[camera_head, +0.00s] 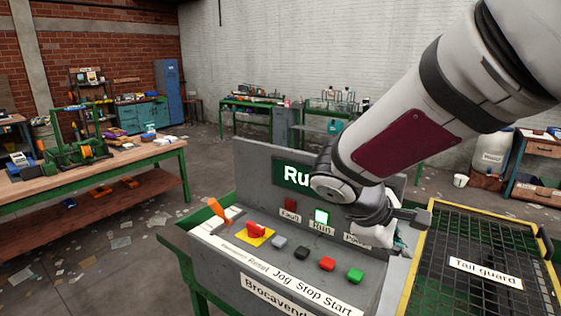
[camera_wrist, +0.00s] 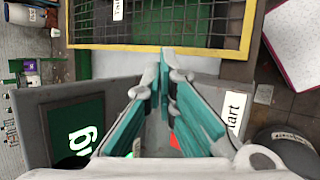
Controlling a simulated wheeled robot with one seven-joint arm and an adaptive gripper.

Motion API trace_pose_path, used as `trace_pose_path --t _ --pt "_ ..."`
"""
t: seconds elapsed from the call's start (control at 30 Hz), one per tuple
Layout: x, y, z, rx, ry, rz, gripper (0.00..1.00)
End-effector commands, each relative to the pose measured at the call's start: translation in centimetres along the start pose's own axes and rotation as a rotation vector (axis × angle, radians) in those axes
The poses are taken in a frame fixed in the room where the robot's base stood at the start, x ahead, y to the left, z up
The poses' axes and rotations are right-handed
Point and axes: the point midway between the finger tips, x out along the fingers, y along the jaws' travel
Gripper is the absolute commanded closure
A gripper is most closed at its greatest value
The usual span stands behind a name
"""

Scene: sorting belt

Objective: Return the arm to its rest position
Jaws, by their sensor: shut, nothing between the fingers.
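My arm reaches in from the upper right in the head view. My gripper (camera_head: 398,243) hangs over the right part of the grey control panel (camera_head: 232,262), near the tail guard, partly hidden behind my wrist. In the wrist view my gripper (camera_wrist: 165,68) shows its teal fingers meeting at the tips, shut with nothing between them. The panel carries a green Start button (camera_head: 355,275), a red Stop button (camera_head: 327,264), a black Jog button (camera_head: 302,253) and a grey Reset button (camera_head: 279,242). The Run lamp (camera_head: 321,217) glows green; the Fault lamp (camera_head: 290,204) looks dark red.
The yellow-framed tail guard (camera_head: 408,285) lies right of the panel, close to my gripper. An orange lever (camera_head: 217,209) and a red switch on a yellow plate (camera_head: 257,237) stand at the panel's left. A wooden workbench (camera_head: 105,172) stands at left; open floor lies between.

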Motion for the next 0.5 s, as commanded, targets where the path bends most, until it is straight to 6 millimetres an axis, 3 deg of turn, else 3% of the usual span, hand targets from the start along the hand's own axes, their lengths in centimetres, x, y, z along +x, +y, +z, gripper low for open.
trace_pose_path --t 0.03,0.2,0.5 --pt "-1.0 -0.3 1.6 0.077 0.012 -0.019 1.00" --pt "-3.6 -2.6 5.8 0.337 0.077 -0.122 1.00" --pt "-8.0 -7.2 9.7 0.779 0.294 -0.333 1.00"
